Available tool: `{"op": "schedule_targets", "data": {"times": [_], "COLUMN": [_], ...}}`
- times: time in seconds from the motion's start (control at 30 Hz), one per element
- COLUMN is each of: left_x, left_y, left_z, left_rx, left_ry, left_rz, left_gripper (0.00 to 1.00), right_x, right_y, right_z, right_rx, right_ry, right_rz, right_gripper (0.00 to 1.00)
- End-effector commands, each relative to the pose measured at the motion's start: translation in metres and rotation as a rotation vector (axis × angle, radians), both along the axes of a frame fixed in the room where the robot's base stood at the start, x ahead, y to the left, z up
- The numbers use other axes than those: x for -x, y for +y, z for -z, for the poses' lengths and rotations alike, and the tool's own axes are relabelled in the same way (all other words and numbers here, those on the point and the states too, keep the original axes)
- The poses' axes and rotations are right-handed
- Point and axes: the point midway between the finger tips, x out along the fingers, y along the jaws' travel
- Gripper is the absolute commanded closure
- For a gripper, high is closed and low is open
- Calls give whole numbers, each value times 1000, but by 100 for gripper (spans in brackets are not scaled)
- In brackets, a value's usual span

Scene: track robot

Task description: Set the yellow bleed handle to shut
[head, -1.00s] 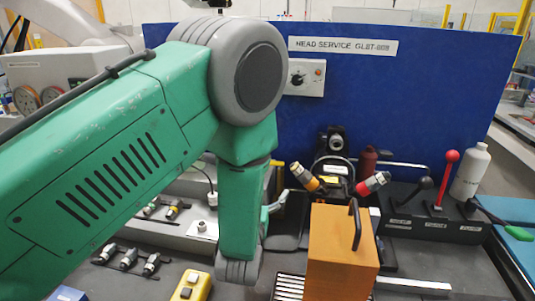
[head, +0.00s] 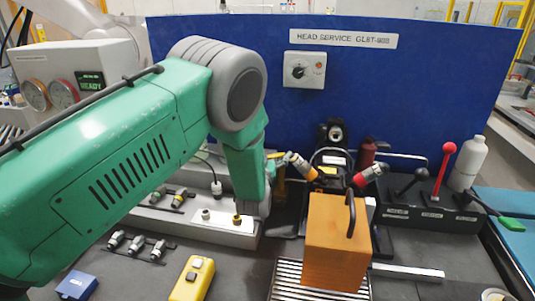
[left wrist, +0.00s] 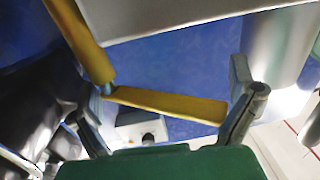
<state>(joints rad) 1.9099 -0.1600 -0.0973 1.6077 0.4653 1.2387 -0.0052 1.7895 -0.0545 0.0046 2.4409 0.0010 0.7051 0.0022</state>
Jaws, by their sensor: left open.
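The yellow bleed handle (left wrist: 165,103) shows large in the left wrist view as a flat bar, joined near its left end to a yellow post or pipe (left wrist: 82,40). My left gripper (left wrist: 172,115) is open, with one finger near each end of the bar. I cannot tell whether either finger touches it. In the head view a small yellow piece (head: 277,155) shows beside my left forearm, which hides most of the left gripper and the handle's mount. My right gripper is not in view.
An orange block with a black handle (head: 335,240) stands on a slatted rack at the front. Cables with red and yellow connectors (head: 302,167) lie behind it. Black, red and green levers (head: 440,175) stand at the right. A blue panel (head: 430,100) closes the back.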

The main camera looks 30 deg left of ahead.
Motion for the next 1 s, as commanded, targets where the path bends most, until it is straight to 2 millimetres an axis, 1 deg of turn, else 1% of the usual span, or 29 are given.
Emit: {"op": "schedule_targets", "data": {"times": [0.03, 0.2, 0.23, 0.27, 0.3, 0.37, 0.4, 0.5, 0.73, 1.0], "left_x": [-2, -3, -4, -4, -4, -4, -4, -4, -6, -8], "left_y": [-3, -4, -4, -4, -4, -4, -4, -3, -1, 2], "left_z": [-1, -1, -1, -1, -1, -1, -1, -1, -2, -3], "left_rx": [1, 3, 3, 3, 3, 3, 3, 3, 3, 1], "left_ry": [-3, -4, -5, -5, -5, -5, -5, -5, -7, -10], "left_rz": [9, 12, 12, 13, 13, 13, 12, 10, 8, 3], "left_gripper": [0, 0, 4, 14, 28, 49, 55, 58, 61, 62], "right_x": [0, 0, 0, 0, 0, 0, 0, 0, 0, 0], "right_y": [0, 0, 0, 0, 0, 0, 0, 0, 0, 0], "right_z": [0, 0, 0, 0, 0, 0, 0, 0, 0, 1], "right_rx": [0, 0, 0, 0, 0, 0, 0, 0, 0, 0], "right_ry": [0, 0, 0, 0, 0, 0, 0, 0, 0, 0], "right_rz": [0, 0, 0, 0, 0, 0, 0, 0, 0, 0], "right_gripper": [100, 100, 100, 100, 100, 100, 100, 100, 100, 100]}}
